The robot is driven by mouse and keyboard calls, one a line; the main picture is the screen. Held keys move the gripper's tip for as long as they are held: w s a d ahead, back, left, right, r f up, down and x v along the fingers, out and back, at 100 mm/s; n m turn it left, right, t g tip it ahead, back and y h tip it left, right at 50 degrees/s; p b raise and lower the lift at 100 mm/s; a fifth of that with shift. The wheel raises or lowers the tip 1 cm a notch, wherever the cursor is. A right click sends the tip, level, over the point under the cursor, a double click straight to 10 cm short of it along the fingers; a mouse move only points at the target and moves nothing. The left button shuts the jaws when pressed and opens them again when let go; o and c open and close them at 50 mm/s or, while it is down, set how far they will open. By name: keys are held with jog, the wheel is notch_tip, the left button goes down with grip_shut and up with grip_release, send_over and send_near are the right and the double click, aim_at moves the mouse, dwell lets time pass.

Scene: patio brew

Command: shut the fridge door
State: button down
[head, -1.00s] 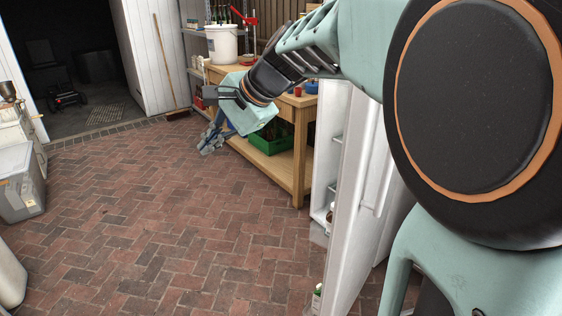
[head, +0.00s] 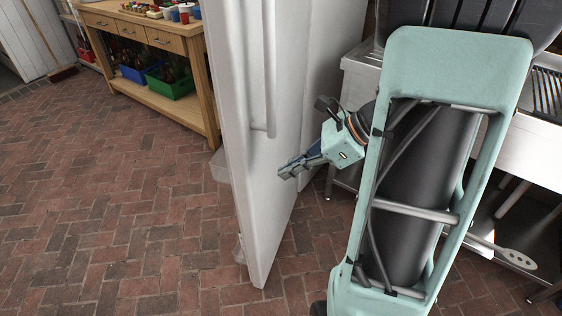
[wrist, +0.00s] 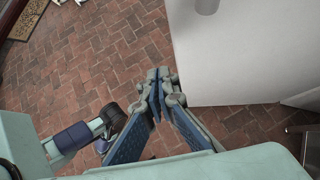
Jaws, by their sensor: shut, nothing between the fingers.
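The white fridge door (head: 245,170) stands open in the middle of the head view, its outer face with the long vertical handle (head: 269,80) towards my arm. The fridge body (head: 335,50) shows partly behind it. My gripper (head: 282,174) is shut and empty, in front of the lower part of the outer face, below the handle. In the wrist view the shut fingertips (wrist: 160,74) are beside the door's edge, and the door (wrist: 240,60) fills the upper right with the handle's end (wrist: 207,5) at the top. I cannot tell whether the fingers touch the door.
A wooden workbench (head: 208,95) with cups on top and crates below stands behind the door at left. The brick floor (head: 100,220) at left is clear.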

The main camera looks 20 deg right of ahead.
jog(key=w+d+f+m+t+h, duration=0.1)
jog(key=w+d+f+m, duration=0.1)
jog(key=d, duration=0.3)
jog(key=b, duration=0.4)
send_near(255, 179)
jog(key=x, duration=0.5)
jog(key=shift+s+d+f, duration=0.1)
jog(key=shift+d+f, duration=0.15)
jog(key=shift+f, duration=0.3)
jog(key=shift+w+a, duration=0.35)
jog(key=shift+a, duration=0.05)
jog(key=shift+w+a, duration=0.1)
